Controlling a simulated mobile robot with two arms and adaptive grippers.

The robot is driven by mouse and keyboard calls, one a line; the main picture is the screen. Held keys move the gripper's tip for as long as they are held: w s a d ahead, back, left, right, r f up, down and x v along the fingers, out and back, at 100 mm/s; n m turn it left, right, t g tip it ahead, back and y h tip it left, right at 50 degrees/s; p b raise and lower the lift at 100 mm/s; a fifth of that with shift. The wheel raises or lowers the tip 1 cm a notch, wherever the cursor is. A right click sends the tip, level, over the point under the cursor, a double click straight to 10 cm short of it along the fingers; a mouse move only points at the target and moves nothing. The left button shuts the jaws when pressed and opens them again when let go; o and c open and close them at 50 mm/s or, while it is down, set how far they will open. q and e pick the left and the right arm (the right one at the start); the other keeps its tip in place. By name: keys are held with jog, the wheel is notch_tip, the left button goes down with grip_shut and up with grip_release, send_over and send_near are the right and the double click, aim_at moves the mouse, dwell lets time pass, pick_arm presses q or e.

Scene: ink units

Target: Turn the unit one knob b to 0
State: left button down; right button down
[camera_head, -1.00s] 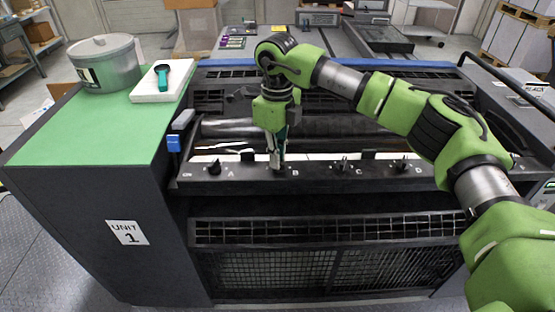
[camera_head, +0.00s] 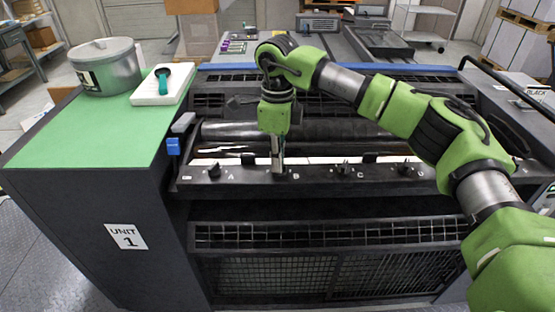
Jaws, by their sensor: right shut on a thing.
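Unit 1 (camera_head: 110,200) is a dark grey press unit with a "UNIT 1" label (camera_head: 126,237) on its front left. Its knob strip (camera_head: 255,178) carries black knobs lettered A to D. My right gripper (camera_head: 277,172) points down at the knob by the letter B and is shut on it. The fingers hide knob B, so its pointer and setting cannot be read. Knob A (camera_head: 215,171), knob C (camera_head: 344,168) and knob D (camera_head: 404,168) stand free on the strip. My left gripper is not in view.
A grey ink can (camera_head: 106,70) and a white pad (camera_head: 150,88) with a teal-and-black tool (camera_head: 163,76) stand on the green top (camera_head: 90,135). Blue and grey levers (camera_head: 173,146) stick out left of the strip. A dark roller (camera_head: 350,128) lies behind the knobs.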

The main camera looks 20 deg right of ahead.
jog(key=shift+w+r, duration=0.1)
jog(key=shift+r, duration=0.05)
jog(key=c, duration=2.2)
grip_release()
notch_tip(320, 180, up, 12)
jog(key=shift+f, duration=0.1)
